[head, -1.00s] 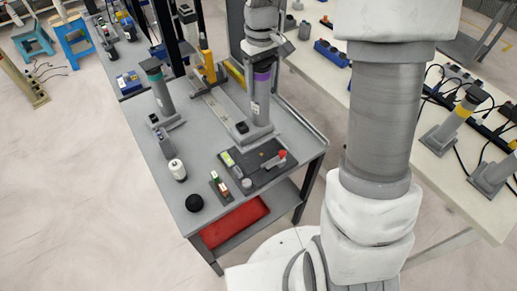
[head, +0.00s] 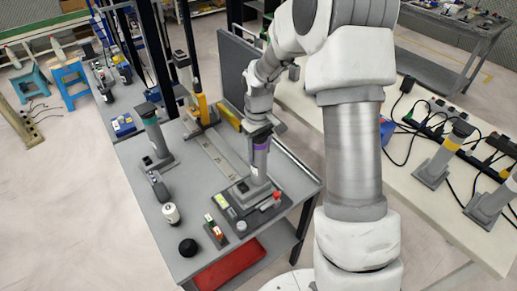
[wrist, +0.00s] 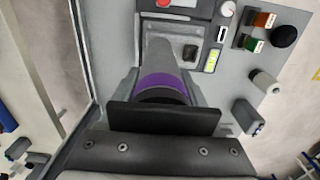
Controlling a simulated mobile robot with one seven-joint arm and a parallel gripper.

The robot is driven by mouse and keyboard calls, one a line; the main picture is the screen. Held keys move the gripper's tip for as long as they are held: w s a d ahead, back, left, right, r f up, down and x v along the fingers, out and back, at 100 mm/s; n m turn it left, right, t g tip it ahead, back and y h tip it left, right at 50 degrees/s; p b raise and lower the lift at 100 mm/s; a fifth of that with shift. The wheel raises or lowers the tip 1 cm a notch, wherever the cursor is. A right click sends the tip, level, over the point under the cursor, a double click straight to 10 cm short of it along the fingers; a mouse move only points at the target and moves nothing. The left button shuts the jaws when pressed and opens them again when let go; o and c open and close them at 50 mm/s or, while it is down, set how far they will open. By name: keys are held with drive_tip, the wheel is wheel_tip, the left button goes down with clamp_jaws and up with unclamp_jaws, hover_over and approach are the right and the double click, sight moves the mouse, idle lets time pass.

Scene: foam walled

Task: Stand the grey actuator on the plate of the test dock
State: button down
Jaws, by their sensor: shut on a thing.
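The grey actuator (head: 259,164), a tube with a purple band and a flat foot, is upright in my gripper (head: 260,132). In the wrist view the actuator (wrist: 160,57) stretches away from the jaws, which are shut on it near the purple band. The test dock (head: 232,211) is a dark panel with a red button and a green-yellow display. The actuator's foot is over the rear part of the dock and hides its plate. I cannot tell whether the foot touches the plate. In the wrist view the dock (wrist: 205,12) shows beyond the foot.
A second grey actuator (head: 153,132) stands on the left of the grey table (head: 195,180). A white cylinder (head: 171,213), a black ball (head: 188,247) and a small switch block (head: 215,232) are near the front left. A yellow upright (head: 203,110) stands behind.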

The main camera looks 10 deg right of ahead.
drive_tip(key=shift+r, duration=0.1)
drive_tip(key=c, duration=0.5)
unclamp_jaws()
drive_tip(key=shift+f, duration=0.25)
drive_tip(key=shift+c, duration=0.2)
drive_tip(key=o, duration=0.4)
drive_tip(key=shift+o, duration=0.2)
